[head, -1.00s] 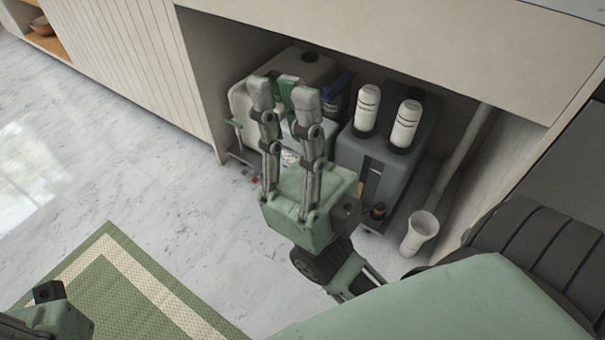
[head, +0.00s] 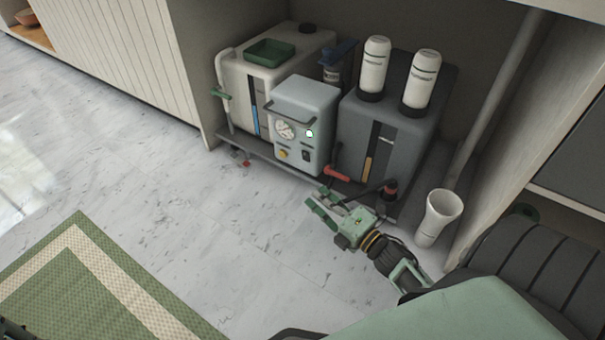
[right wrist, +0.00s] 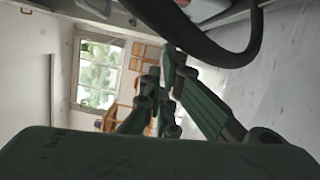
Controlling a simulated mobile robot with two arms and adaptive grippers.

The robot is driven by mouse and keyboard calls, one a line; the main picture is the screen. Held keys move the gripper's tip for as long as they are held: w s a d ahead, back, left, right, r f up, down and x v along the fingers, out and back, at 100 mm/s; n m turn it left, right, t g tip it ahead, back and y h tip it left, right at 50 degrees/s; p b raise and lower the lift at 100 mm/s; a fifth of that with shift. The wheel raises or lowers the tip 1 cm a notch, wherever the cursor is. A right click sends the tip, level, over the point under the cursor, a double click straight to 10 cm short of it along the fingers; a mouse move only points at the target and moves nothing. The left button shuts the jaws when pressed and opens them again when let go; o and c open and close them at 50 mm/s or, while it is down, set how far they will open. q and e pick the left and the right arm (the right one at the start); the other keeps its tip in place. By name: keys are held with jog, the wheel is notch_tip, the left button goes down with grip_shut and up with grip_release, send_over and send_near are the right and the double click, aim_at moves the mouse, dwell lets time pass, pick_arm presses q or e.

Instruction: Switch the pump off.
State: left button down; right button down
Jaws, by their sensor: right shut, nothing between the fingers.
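The pump (head: 318,98) is a light grey-blue box with a dark front handle, standing between two tanks in the cabinet bay. Its front has a round gauge (head: 284,130), a lit green lamp (head: 309,133), a yellow knob (head: 283,155) and a small black switch (head: 306,155). I cannot make out the switch's position. My right gripper (head: 319,203) is shut and empty, low in front of the dark grey tank, below and right of the switch and apart from it. Its fingers also show in the right wrist view (right wrist: 168,75).
The white tank (head: 236,90) with a green tray (head: 270,52) is left of the pump; the dark grey tank (head: 420,135) with two white cartridges is right. A red-handled part (head: 337,174) lies near my gripper. A white funnel (head: 438,218) stands right. The floor in front is clear.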

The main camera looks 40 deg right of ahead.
aim_at(306, 156)
jog(key=shift+r, duration=0.1)
jog(key=w+d+b, duration=0.2)
jog(key=w+b, duration=0.6)
jog(key=w, duration=0.3)
jog(key=shift+w+r, duration=0.25)
jog(key=shift+r, duration=0.2)
jog(key=m+p, duration=0.1)
jog(key=p, duration=0.2)
jog(key=shift+w+d+r+m+g+p, duration=0.15)
jog(key=shift+d+r+m+g+p, duration=0.15)
jog(key=shift+d+m+p, duration=0.1)
